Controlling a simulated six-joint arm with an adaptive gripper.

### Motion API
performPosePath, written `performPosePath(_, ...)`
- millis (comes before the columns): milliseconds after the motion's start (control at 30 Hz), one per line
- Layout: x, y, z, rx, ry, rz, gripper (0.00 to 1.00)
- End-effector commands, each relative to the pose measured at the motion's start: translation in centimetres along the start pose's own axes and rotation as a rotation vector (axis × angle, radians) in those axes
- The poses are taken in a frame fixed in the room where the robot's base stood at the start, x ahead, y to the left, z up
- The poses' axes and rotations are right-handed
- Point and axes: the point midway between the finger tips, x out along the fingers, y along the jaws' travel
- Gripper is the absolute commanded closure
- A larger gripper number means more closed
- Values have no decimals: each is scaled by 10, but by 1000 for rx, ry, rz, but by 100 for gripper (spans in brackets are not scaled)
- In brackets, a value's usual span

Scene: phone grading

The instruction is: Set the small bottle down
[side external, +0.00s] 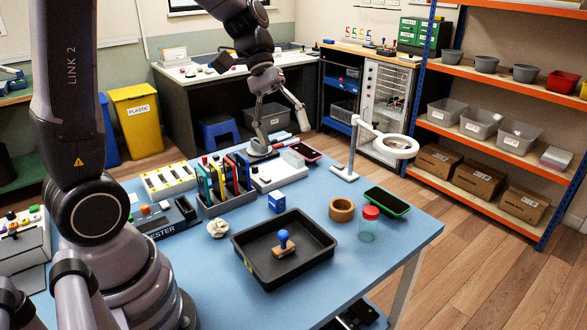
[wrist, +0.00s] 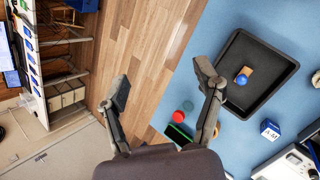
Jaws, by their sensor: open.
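The small bottle (side external: 368,229) is clear with a red cap. It stands upright on the blue table (side external: 395,240), right of the black tray (side external: 240,250). Its red cap also shows in the wrist view (wrist: 188,105), beside my right-hand finger. My gripper (side external: 281,135) is open, its fingers spread wide and empty, above the back of the table. In the wrist view my gripper (wrist: 161,80) has bare wooden floor between its fingertips. It is apart from the bottle.
A stamp with a blue knob (side external: 283,239) lies in the tray. A tape roll (side external: 342,210) and a green-edged phone (side external: 387,203) are near the bottle. A magnifier lamp (side external: 398,146) stands behind them. A blue cube (side external: 277,202) sits behind the tray. The table's front right corner is clear.

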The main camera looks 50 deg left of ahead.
Motion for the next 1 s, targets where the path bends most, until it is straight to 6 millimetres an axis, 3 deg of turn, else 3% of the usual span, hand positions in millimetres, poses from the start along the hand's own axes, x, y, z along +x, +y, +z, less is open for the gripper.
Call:
performPosePath(33,-10,-7,22,92,74,-52,33)
performPosePath(100,-22,-21,46,213,178,-128,33)
performPosePath(333,-52,-71,98,558,507,-333,33)
performPosePath(600,-66,-96,113,722,686,-430,33)
performPosePath(1000,-66,-96,113,725,690,-434,33)
